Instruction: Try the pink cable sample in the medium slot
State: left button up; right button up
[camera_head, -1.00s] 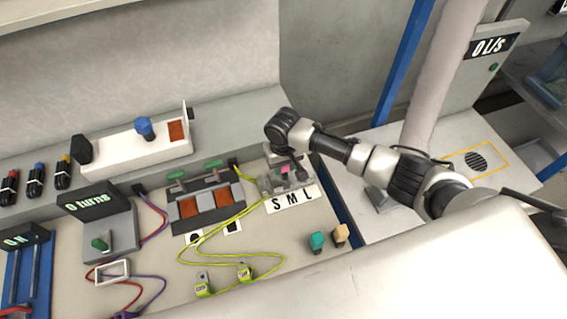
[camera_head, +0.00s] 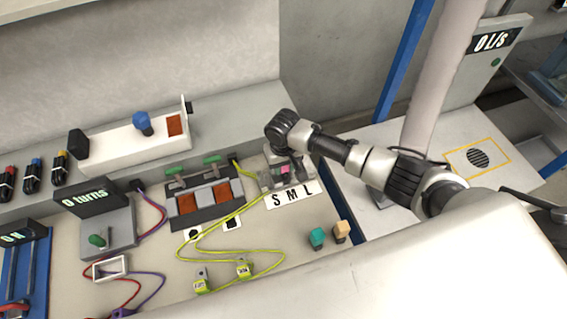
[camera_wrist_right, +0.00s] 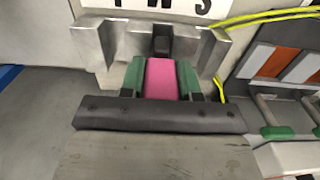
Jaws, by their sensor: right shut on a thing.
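The pink cable sample (camera_wrist_right: 161,80) is held between the green finger pads of my right gripper (camera_wrist_right: 161,82) in the right wrist view. In the head view the pink sample (camera_head: 285,169) shows small under my right gripper (camera_head: 286,165), at the metal slot block (camera_head: 265,181) behind the S M L label (camera_head: 292,194). In the wrist view the slot block (camera_wrist_right: 98,45) lies just beyond the sample. A dark piece fills the middle gap, in line with the sample. How deep the sample sits there is hidden. My left gripper is out of view.
A teal sample (camera_head: 317,237) and a tan sample (camera_head: 342,230) stand at the bench's right edge. Yellow cables (camera_head: 220,252) run left of the label. A unit with orange panels (camera_head: 205,202) stands left of the slot block.

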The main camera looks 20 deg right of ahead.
jog(key=shift+f+b, duration=0.4)
jog(key=shift+f, duration=0.35)
jog(key=o, duration=1.1)
jog(key=shift+c, duration=0.2)
jog(key=shift+r, duration=0.1)
notch_tip(320, 180, up, 11)
jog(key=shift+f+b, duration=0.15)
jog(key=shift+b, duration=0.25)
